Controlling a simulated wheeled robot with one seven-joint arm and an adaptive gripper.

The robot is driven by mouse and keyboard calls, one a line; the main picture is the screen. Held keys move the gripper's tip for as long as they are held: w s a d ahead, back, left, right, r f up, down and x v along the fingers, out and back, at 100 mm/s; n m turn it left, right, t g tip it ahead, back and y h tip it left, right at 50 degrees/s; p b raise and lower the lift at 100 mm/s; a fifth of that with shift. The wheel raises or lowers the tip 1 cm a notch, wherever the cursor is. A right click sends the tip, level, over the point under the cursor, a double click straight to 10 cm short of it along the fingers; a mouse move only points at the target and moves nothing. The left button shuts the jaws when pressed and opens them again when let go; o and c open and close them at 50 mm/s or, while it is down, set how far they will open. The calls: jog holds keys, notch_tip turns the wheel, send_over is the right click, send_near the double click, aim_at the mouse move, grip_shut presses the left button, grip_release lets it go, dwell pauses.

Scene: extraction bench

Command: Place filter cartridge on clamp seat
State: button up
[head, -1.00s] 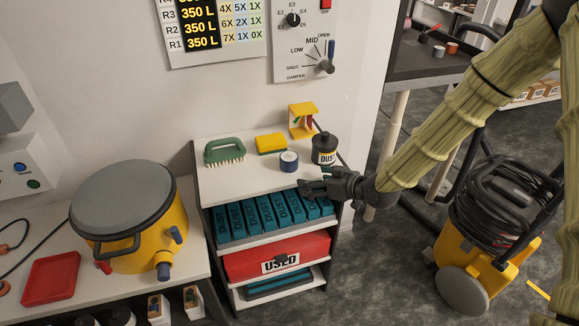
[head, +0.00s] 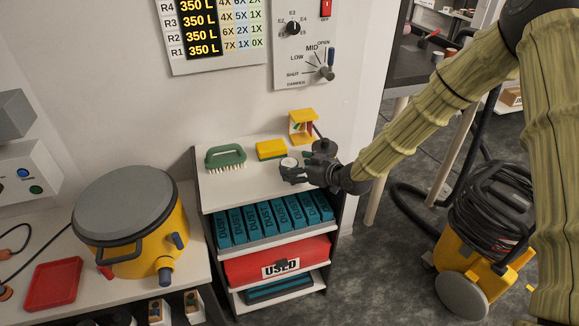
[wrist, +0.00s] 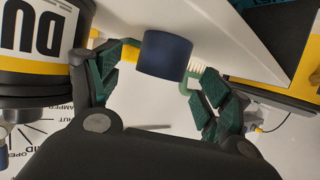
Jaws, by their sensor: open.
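A small dark-blue cylinder with a pale top (head: 289,162), which may be the filter cartridge, stands on the white top of the shelf unit. My gripper (head: 291,175) is beside it at the front, its fingers partly overlapping it in the head view. In the wrist view the blue cylinder (wrist: 165,54) shows between and just beyond the two open, teal-padded fingertips (wrist: 160,75). I see no grip on it. A yellow bracket (head: 303,125) stands at the back right of the shelf top. I cannot tell whether it is the clamp seat.
A dark canister marked DUST (wrist: 35,42) is close beside my gripper, mostly hidden in the head view. A green brush (head: 225,158) and yellow sponge (head: 271,149) lie behind and left. Teal DUST boxes (head: 265,221) fill the shelf below. A yellow drum (head: 135,225) stands at left.

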aim_at(289, 162)
jog(key=shift+p+x, duration=0.6)
jog(key=shift+x, duration=1.3)
jog(key=shift+c, duration=0.4)
jog(key=c, duration=1.2)
jog(key=shift+r+b, duration=0.5)
jog(key=shift+r, duration=0.25)
notch_tip(289, 162, up, 2)
jog(key=shift+b, duration=0.45)
jog(key=s+d+b, duration=0.1)
jog(key=s+d, duration=0.2)
jog(key=d, duration=0.1)
jog(key=s+d+r+b, duration=0.1)
jog(key=s+d, duration=0.3)
jog(key=s+d+b, duration=0.1)
jog(key=s+d, duration=0.2)
jog(key=d, duration=0.1)
jog(key=shift+s+d+r, duration=0.15)
jog(key=shift+r, duration=0.05)
